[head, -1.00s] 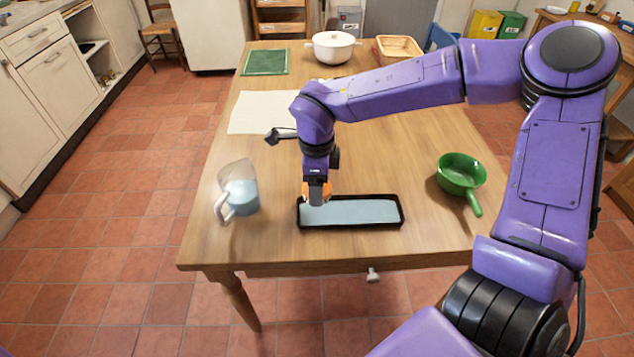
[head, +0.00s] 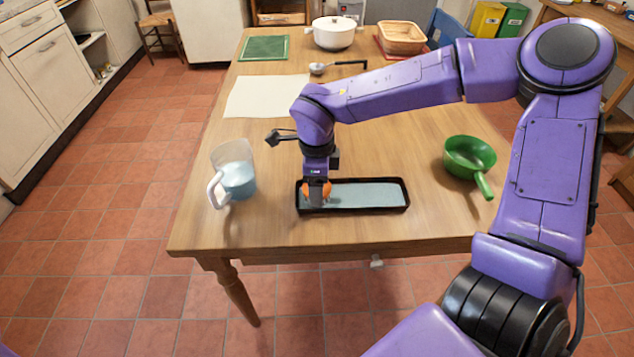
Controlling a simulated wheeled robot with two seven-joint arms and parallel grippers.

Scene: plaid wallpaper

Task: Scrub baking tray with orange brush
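The baking tray (head: 375,209) is a dark, shallow rectangle near the front edge of the wooden table, with a pale blue-grey inside. The orange brush (head: 328,189) is at its left end. My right gripper (head: 317,198), on the purple arm from the right, points down and is shut on the brush. Orange shows on both sides of the fingers, which hide the brush's middle. The brush's underside is hidden, so I cannot tell if it touches the tray floor. My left gripper is not in view.
A clear jug with blue contents (head: 236,178) stands left of the tray. A green pan (head: 468,156) is at right. A pale cloth (head: 262,97), a ladle (head: 330,67), a white pot (head: 333,32) and a basket (head: 402,37) lie farther back.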

